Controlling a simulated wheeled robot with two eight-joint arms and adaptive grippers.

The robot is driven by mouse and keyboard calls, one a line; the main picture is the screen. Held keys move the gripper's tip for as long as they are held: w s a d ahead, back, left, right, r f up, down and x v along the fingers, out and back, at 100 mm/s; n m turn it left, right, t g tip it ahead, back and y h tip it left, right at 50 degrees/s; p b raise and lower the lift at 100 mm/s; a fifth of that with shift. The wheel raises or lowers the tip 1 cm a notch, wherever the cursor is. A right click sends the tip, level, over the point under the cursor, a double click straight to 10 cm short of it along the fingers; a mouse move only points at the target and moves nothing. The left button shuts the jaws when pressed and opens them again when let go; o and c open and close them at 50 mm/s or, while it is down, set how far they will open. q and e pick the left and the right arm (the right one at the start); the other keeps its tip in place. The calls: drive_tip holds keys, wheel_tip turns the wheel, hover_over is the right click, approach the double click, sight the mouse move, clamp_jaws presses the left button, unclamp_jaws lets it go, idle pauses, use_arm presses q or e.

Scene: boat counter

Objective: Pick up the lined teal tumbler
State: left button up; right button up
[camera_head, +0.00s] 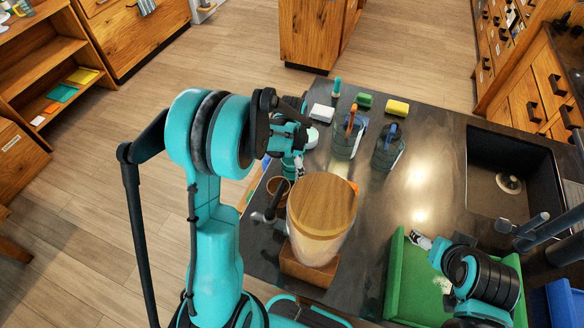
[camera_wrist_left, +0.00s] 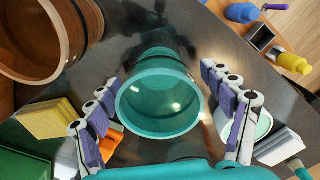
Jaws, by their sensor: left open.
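The teal tumbler (camera_wrist_left: 160,98) is in the middle of the left wrist view, its open rim facing the camera. My left gripper (camera_wrist_left: 165,118) is open, its fingers spread on either side of the tumbler, with nothing gripped. In the head view my left gripper (camera_head: 290,150) hangs over the counter's left edge, and the arm and gripper largely hide the tumbler. My right gripper (camera_head: 428,241) is at the lower right, above a green tray; its jaws are too small to judge.
A brown cup (camera_wrist_left: 35,35) stands close by the tumbler. A large wood-lidded container (camera_head: 322,203) stands in front. Two dark pitchers (camera_head: 345,143) and (camera_head: 385,155) stand to the right, sponges (camera_head: 397,107) behind.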

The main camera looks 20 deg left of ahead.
use_arm(q)
drive_tip(key=c, duration=1.5)
drive_tip(key=shift+r, duration=0.1)
